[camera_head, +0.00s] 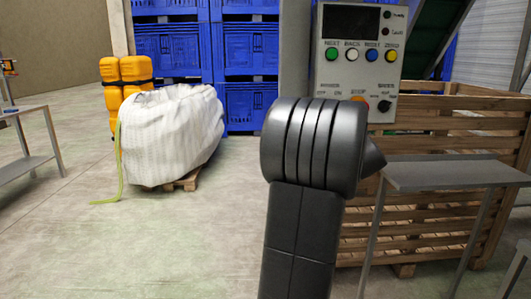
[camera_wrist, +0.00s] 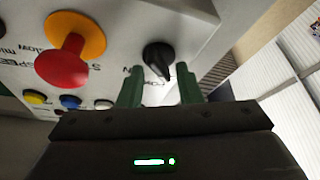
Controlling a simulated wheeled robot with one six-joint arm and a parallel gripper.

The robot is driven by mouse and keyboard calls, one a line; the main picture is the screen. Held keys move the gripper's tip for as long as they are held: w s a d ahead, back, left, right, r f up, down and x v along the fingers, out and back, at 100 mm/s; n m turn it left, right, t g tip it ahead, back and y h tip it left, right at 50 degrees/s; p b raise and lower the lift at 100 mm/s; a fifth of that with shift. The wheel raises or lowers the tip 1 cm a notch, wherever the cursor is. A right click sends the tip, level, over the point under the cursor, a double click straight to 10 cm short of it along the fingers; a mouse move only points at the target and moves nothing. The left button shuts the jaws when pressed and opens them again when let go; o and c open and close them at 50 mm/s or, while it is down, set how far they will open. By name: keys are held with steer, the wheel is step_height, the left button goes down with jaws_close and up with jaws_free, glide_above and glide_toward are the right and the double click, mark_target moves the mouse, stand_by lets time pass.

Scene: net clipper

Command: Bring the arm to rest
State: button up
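My arm (camera_head: 310,175) stands raised in the middle of the head view, bent at a thick black joint, in front of the control panel (camera_head: 345,75). It hides my gripper in that view. In the wrist view my gripper (camera_wrist: 160,78) has two green fingers standing apart, with nothing held between them. A black rotary knob (camera_wrist: 158,58) on the panel shows between the fingertips, with gaps at both sides. I cannot tell how far the tips are from it.
A red stop button with a yellow collar (camera_wrist: 68,55) is left of the fingers. A grey table (camera_head: 450,174) and wooden crate (camera_head: 420,230) stand right. A white sack (camera_head: 170,135) and blue bins (camera_head: 250,105) are behind. The floor at left front is clear.

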steer(key=m+h+p, duration=0.1)
steer(key=m+h, duration=0.1)
steer(key=m, duration=0.2)
steer(key=m+h+p, duration=0.1)
steer(key=m+h, duration=0.1)
steer(key=m, duration=0.2)
steer(key=shift+a+m+t+p, duration=0.15)
steer(key=shift+m+t+p, duration=0.15)
steer(key=shift+t+p, duration=0.1)
